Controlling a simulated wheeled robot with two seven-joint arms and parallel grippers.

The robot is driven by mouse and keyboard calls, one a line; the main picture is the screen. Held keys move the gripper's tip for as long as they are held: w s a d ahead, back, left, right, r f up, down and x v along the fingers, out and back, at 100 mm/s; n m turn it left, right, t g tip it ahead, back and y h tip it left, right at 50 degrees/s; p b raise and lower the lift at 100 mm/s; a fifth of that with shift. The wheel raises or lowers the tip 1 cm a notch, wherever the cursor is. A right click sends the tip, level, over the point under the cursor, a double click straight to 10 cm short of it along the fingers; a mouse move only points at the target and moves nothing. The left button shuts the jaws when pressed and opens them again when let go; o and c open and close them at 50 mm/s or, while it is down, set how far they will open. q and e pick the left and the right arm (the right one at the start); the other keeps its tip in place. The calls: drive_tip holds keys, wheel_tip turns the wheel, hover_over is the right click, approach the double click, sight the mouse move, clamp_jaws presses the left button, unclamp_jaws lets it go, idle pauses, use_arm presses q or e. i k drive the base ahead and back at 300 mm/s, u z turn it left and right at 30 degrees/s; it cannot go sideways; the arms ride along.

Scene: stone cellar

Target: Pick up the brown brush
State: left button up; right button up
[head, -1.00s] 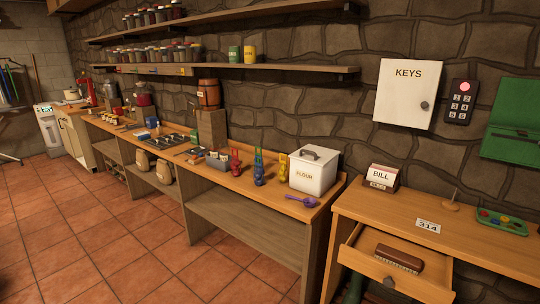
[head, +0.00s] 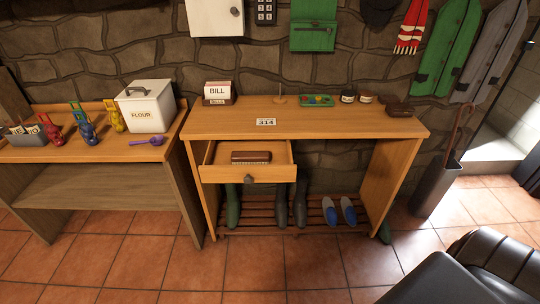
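The brown brush (head: 251,156) lies in the open drawer (head: 222,174) of the wooden desk (head: 350,126), in the head view. It has a brown back and pale bristles along its lower front edge. The drawer is pulled out and has a dark round knob at its front. Neither of my grippers shows in the view.
A bill holder (head: 218,93), a number plate (head: 266,122), a green tray (head: 317,100) and small jars stand on the desk. Boots and blue slippers (head: 348,211) rest on a rack below. A dark padded seat (head: 440,280) fills the lower right. The tiled floor before the drawer is clear.

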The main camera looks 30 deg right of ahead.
sight(240, 158)
drive_tip(key=z, duration=0.45)
drive_tip(key=i, duration=1.05)
drive_tip(key=z, duration=1.75)
